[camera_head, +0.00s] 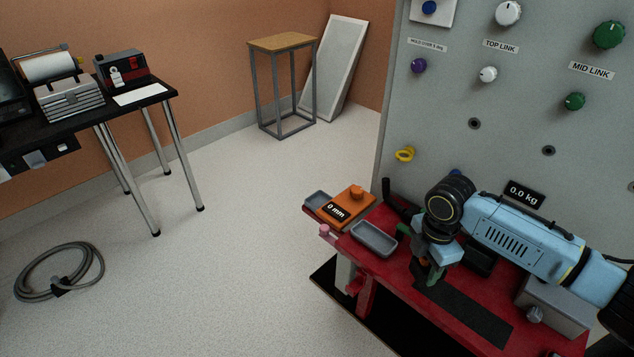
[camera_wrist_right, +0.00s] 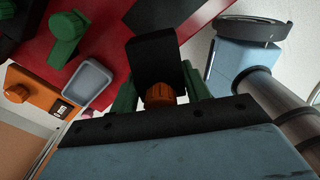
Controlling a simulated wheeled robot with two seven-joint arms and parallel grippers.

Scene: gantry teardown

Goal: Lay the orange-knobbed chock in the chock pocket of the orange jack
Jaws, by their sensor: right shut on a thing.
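My right gripper (camera_head: 432,278) is over the red bench, its green fingers pointing down. In the right wrist view its fingers (camera_wrist_right: 160,92) are shut on the orange-knobbed chock, with the orange knob (camera_wrist_right: 160,94) between them and a dark body (camera_wrist_right: 152,58) beyond. In the head view the chock is mostly hidden by the gripper. The orange jack (camera_head: 352,206) lies at the bench's far left end, with a knob on top and a "0 mm" label. It also shows in the wrist view (camera_wrist_right: 40,92), apart from the chock. I cannot make out its chock pocket for certain. My left gripper is out of view.
A grey tray (camera_head: 374,239) lies between the jack and my right gripper; another (camera_head: 318,200) is at the jack's far side. A black strip (camera_head: 465,312) lies on the red bench. A green-handled item (camera_wrist_right: 66,40) stands near. The grey panel (camera_head: 500,120) rises behind.

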